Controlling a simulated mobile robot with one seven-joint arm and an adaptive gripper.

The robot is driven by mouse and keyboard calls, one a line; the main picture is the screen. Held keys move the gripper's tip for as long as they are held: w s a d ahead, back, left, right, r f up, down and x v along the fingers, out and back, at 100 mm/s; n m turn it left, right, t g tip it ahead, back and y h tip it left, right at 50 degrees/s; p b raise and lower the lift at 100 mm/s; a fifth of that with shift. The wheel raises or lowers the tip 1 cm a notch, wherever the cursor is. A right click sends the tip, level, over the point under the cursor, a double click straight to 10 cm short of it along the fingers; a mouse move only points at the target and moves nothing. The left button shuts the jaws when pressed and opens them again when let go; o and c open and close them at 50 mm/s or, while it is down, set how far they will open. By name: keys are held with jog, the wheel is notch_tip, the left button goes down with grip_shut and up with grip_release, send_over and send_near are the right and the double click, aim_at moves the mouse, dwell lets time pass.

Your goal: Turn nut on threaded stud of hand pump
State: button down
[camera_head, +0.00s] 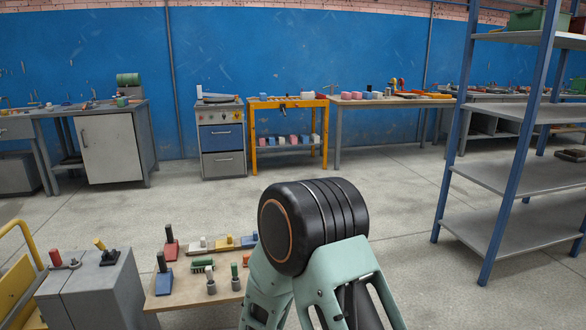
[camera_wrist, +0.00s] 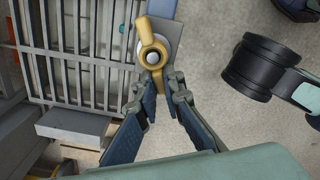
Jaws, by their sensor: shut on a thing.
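In the wrist view, a brass-yellow nut (camera_wrist: 146,38) with projecting wings sits around the grey round end of a threaded stud (camera_wrist: 153,58). Behind it is a grey plate (camera_wrist: 174,40) with a blue bar (camera_wrist: 162,8) running upward, seemingly part of the hand pump. My gripper (camera_wrist: 161,80) comes up from below, its two dark fingers converging at the nut's lower side. It is shut on the nut's lower wing; the exact contact is partly hidden by the fingertips. The head view shows my arm but not clearly the nut, the stud or the gripper.
In the wrist view, a grey barred rack (camera_wrist: 75,65) stands close on the left. In the head view, a low table (camera_head: 190,298) with small coloured tools is at lower left, beside a grey cabinet (camera_head: 95,290). A blue-framed shelf (camera_head: 510,170) stands right. Open floor lies between.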

jog(key=shift+s+d+r+n+p, duration=0.1)
jog(key=shift+d+n+p, duration=0.1)
jog(key=shift+n, duration=0.3)
jog(key=shift+s+d+n+p, duration=0.1)
jog(key=shift+n+p, duration=0.05)
jog(key=shift+n, duration=0.35)
jog(key=shift+s+n, duration=0.1)
jog(key=shift+n, duration=0.6)
jog(key=shift+s+d+n+p, duration=0.15)
jog(key=shift+n+p, duration=0.1)
jog(key=shift+n, duration=0.25)
jog(key=shift+w+d+n+p, duration=0.15)
jog(key=shift+n+p, duration=0.1)
jog(key=shift+n, duration=0.25)
jog(key=shift+s+d+n, duration=0.15)
jog(key=shift+n, duration=0.55)
jog(key=shift+d+n+p, duration=0.25)
jog(key=shift+n+p, duration=0.3)
jog(key=shift+n, duration=0.25)
jog(key=shift+d+n, duration=0.2)
jog(key=shift+n, duration=0.7)
